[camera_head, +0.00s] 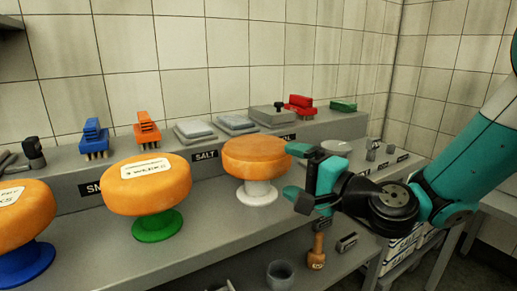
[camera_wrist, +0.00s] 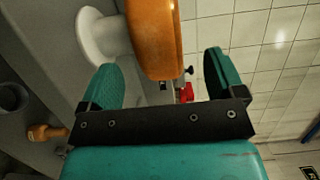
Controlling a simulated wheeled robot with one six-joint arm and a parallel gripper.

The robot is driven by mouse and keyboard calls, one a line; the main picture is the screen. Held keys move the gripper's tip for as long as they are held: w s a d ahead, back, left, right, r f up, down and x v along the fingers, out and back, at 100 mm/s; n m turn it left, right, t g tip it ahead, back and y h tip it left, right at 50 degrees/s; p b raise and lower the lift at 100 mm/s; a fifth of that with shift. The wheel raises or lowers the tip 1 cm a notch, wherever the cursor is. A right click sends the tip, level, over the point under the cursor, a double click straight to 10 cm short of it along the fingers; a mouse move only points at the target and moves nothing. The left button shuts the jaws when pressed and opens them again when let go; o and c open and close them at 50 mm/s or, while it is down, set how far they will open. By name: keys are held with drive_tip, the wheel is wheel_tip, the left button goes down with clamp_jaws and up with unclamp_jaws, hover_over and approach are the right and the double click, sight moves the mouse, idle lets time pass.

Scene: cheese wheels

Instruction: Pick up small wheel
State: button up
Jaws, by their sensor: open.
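The small wheel (camera_head: 257,158), an orange cheese wheel with no label visible, rests on a white stand (camera_head: 257,192) on the grey counter. My gripper (camera_head: 295,172) is open at its right side, with one finger by the rim's upper edge and the other lower, near the stand. In the wrist view the wheel (camera_wrist: 153,35) shows between my two spread fingers (camera_wrist: 162,68). The white stand (camera_wrist: 97,38) shows beyond the left finger. I cannot tell whether either finger touches the wheel.
Larger labelled wheels stand to the left, one on a green stand (camera_head: 157,225) and one on a blue stand (camera_head: 25,262). A raised back ledge holds a blue brush (camera_head: 94,135), an orange brush (camera_head: 147,128) and grey lidded trays. A wooden-handled tool (camera_head: 317,250) is below.

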sight(282, 166)
drive_tip(key=p+x, duration=0.2)
drive_tip(key=x, duration=0.3)
drive_tip(key=shift+w+f, duration=0.1)
drive_tip(key=shift+w, duration=0.05)
drive_tip(key=c, duration=1.6)
